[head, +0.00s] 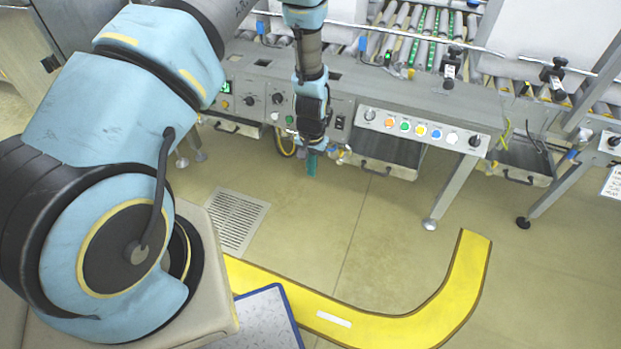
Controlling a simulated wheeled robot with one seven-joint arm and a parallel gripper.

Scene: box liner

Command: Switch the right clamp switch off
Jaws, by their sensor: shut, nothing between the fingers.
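My gripper (311,160) hangs in front of the machine's front panel (345,103), pointing down, with its teal fingertips shut and empty. A dark rocker-like switch (340,122) sits on the panel just right of the gripper. A black rotary knob (475,141) is at the right end of the button strip. Two more black knobs (250,100) (277,99) are left of the gripper. Labels are too small to read, so I cannot tell which is the right clamp switch or its position. My gripper and wrist hide part of the panel.
Coloured buttons (421,130) line the strip right of my gripper. Drawers with handles (376,166) hang below the panel. A roller conveyor (410,35) runs behind. Table legs (445,190) stand at right. The floor in front is clear, with a yellow curved marking (400,325).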

